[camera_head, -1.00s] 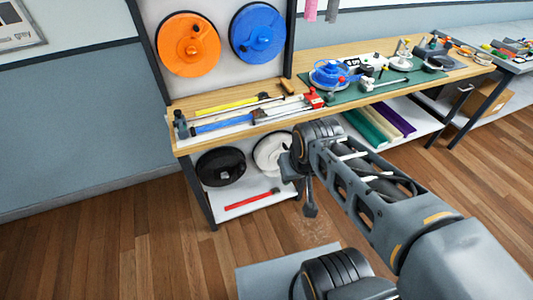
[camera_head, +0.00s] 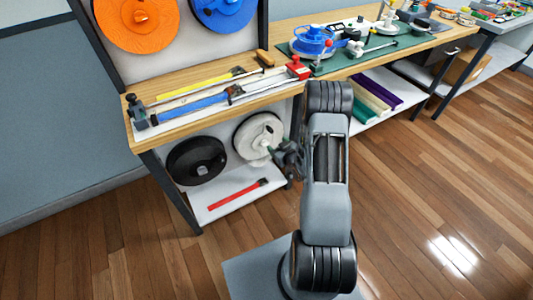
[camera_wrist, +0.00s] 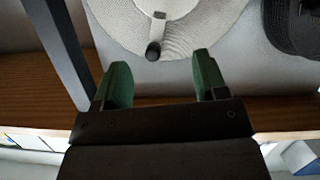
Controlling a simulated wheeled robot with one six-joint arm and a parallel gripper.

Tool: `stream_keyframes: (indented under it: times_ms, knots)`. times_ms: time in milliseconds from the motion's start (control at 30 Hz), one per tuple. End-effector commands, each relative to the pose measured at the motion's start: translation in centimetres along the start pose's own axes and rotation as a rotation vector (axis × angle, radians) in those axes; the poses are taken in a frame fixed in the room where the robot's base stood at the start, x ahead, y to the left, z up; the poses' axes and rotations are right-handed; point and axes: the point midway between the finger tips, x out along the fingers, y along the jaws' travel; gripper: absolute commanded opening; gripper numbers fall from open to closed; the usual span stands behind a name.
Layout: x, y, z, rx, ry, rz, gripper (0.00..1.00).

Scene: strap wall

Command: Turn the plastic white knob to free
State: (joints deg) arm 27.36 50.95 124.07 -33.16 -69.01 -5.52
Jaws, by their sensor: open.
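A white reel (camera_head: 249,147) hangs upright under the bench top beside a black reel (camera_head: 196,160). In the wrist view the white reel (camera_wrist: 207,28) fills the top middle, with a pale crank bar ending in a small dark grip (camera_wrist: 153,51). I cannot make out a separate white knob. My gripper (camera_wrist: 162,66) is open and empty, its two green fingers pointing at the reel. The dark grip lies just beyond the gap between the fingertips, a little left of its middle. In the head view my gripper (camera_head: 276,152) is in front of the white reel's right side and partly hides it.
A red-handled tool (camera_head: 232,193) lies on the lower shelf below the reels. Orange (camera_head: 137,22) and blue (camera_head: 222,8) reels hang above the bench top (camera_head: 180,77). A dark bench leg stands close to the gripper's side. The floor in front is clear.

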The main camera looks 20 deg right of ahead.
Motion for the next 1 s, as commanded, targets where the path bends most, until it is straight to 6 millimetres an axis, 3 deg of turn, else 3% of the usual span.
stream_keyframes:
  times_ms: [33, 100, 333, 567, 1000]
  knots:
    - [0.0, -0.3, 3.0, 0.026, 0.040, -0.005, 0.66]
    - [-0.4, -0.7, 5.1, 0.053, 0.108, -0.011, 0.66]
    - [-2.0, -1.6, 8.9, 0.123, 0.256, -0.011, 0.66]
    - [-0.8, -1.9, 9.1, 0.138, 0.298, -0.011, 0.66]
    - [7.0, -1.8, 6.7, 0.138, 0.297, -0.010, 0.66]
